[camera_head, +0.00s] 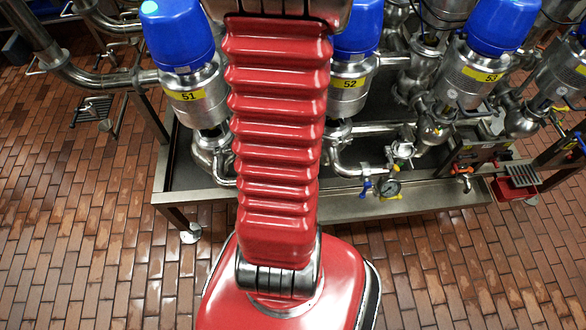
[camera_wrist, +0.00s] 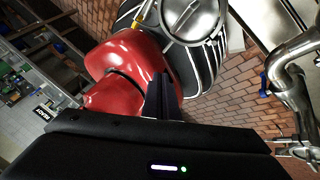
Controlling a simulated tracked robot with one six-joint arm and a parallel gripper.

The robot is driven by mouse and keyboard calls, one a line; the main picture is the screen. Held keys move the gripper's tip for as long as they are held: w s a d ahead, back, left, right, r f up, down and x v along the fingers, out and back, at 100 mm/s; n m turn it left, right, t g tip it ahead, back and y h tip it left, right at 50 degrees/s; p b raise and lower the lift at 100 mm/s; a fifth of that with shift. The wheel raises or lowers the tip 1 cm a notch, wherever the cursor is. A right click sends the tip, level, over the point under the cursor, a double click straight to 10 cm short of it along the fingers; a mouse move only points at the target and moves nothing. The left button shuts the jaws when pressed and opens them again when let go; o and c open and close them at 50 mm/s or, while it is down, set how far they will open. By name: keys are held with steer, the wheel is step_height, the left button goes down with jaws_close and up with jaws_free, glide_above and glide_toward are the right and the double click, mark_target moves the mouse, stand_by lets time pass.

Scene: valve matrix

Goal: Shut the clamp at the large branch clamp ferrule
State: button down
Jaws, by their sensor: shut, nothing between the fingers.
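My gripper (camera_wrist: 162,92) shows in the wrist view as dark fingers closed together, with nothing between them. It is hidden in the head view, where my red arm fills the middle. I cannot single out the large branch clamp ferrule or its clamp for certain. Steel pipework with fittings (camera_head: 402,149) runs above the frame's front edge in the head view. In the wrist view a bent steel pipe (camera_wrist: 290,85) stands at the right, apart from the gripper, with a small metal fitting (camera_wrist: 297,148) below it at the picture's edge.
Blue-topped valves 51 (camera_head: 187,97), 52 (camera_head: 349,88) and 53 (camera_head: 478,78) stand on a steel frame (camera_head: 425,197). A pressure gauge (camera_head: 390,188) and a red tray (camera_head: 513,189) are at its front. The brick floor (camera_head: 75,225) is clear at left and front.

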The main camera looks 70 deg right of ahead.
steer(key=shift+r, duration=2.05)
steer(key=w+a+r+n+t+h, duration=0.1)
steer(key=w+a+r+n+h, duration=0.25)
steer(key=w+n, duration=0.6)
steer(key=w+a+r+n+h, duration=0.35)
steer(key=w+n, duration=0.25)
steer(key=n, duration=0.7)
steer(key=w+a+r+n+t, duration=0.3)
steer(key=a+n, duration=0.5)
steer(key=n, duration=0.2)
steer(key=w+a+r+n+t, duration=0.3)
steer(key=a+n, duration=0.5)
steer(key=n, duration=0.2)
steer(key=shift+a+r, duration=0.2)
steer(key=shift+r, duration=0.2)
